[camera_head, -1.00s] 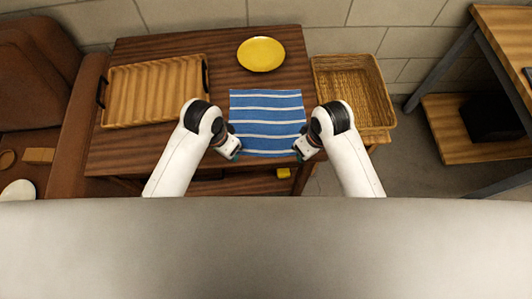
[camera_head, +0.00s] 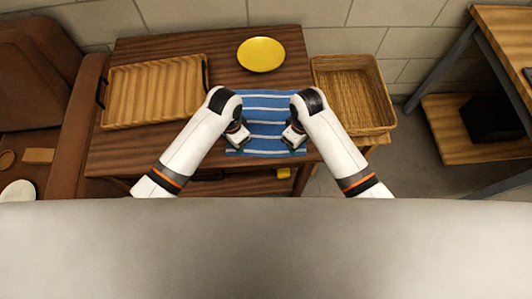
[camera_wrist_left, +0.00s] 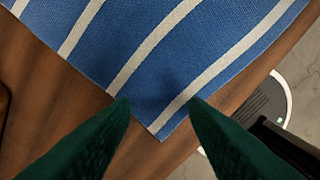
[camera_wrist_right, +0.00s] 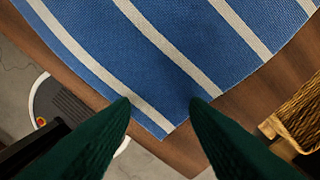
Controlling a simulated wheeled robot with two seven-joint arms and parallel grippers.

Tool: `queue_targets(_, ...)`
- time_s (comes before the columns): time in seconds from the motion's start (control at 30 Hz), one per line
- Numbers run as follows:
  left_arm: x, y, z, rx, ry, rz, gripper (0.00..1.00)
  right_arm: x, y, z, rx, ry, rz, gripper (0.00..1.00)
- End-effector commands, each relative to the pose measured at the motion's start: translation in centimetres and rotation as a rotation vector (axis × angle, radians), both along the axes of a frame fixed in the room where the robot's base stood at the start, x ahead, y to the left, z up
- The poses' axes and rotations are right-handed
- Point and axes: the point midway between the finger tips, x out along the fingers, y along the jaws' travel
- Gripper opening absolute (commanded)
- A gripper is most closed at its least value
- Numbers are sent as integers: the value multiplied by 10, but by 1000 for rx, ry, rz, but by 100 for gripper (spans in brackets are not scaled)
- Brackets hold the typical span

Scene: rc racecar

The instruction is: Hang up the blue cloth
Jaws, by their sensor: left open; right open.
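The blue cloth (camera_head: 268,110) with white stripes lies flat on the brown wooden table (camera_head: 222,68), near its front edge. My left gripper (camera_head: 238,146) is at the cloth's near left corner. In the left wrist view the cloth (camera_wrist_left: 170,60) has a corner between the two open green fingers (camera_wrist_left: 160,108). My right gripper (camera_head: 296,146) is at the near right corner. In the right wrist view the cloth (camera_wrist_right: 170,60) has a corner between the open green fingers (camera_wrist_right: 160,108). Neither gripper is shut on the cloth. My arms hide part of its sides.
A wooden tray (camera_head: 155,92) with dark handles lies on the table's left. A yellow plate (camera_head: 261,54) is at the back. A wicker basket (camera_head: 352,92) stands right of the table. A brown seat (camera_head: 30,110) is at left, a wooden shelf unit (camera_head: 455,130) at right.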

Motion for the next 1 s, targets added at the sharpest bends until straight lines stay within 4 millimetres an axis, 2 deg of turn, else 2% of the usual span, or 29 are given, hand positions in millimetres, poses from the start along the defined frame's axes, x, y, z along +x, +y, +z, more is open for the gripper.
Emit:
queue_targets(0.47,0,0,-9,0,0,0,42,0,0,-9,1,-1,0,42)
queue_targets(0.8,0,0,-8,0,0,0,42,0,0,-7,0,0,0,42)
queue_targets(1.0,0,0,-8,1,1,0,26,0,0,-7,-1,1,0,26)
